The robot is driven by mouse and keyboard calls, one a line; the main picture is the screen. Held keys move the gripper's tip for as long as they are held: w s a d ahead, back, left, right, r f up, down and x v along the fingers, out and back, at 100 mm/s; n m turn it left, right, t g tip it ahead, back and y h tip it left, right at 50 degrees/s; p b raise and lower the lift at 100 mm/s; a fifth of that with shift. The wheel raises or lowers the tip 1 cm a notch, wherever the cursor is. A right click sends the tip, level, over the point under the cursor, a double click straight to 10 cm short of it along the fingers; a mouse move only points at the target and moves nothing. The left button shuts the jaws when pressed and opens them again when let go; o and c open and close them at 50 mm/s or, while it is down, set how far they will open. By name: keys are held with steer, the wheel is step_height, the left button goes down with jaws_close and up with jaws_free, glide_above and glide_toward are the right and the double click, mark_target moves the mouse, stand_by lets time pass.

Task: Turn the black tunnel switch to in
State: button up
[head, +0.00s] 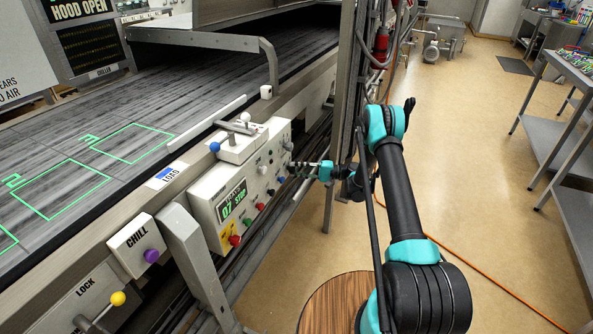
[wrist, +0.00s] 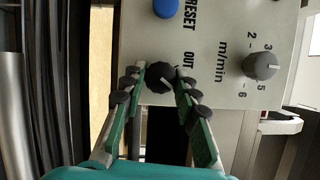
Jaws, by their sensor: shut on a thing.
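The black tunnel switch (wrist: 159,78) is a small round knob on the pale control panel (wrist: 218,88), between my fingertips in the wrist view. The word OUT is printed close beside it. A light mark on the knob appears to face toward OUT, but it is small. No IN label is visible. My gripper (wrist: 158,85) is shut on the knob, one finger on each side. In the head view my gripper (head: 294,168) reaches the right end of the control panel (head: 222,176), and the switch cannot be made out there.
A blue RESET button (wrist: 166,8) and a dark m/min dial (wrist: 261,66) are near the switch. Open floor (head: 470,150) lies to the right.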

steer(key=shift+m, duration=0.7)
steer(key=shift+f+y, duration=0.1)
steer(key=shift+y, duration=0.2)
steer(key=o, duration=1.2)
steer(key=shift+c, duration=0.2)
steer(key=d+f, duration=0.1)
steer(key=d, duration=1.1)
steer(key=shift+w, duration=0.25)
steer(key=shift+f, duration=0.1)
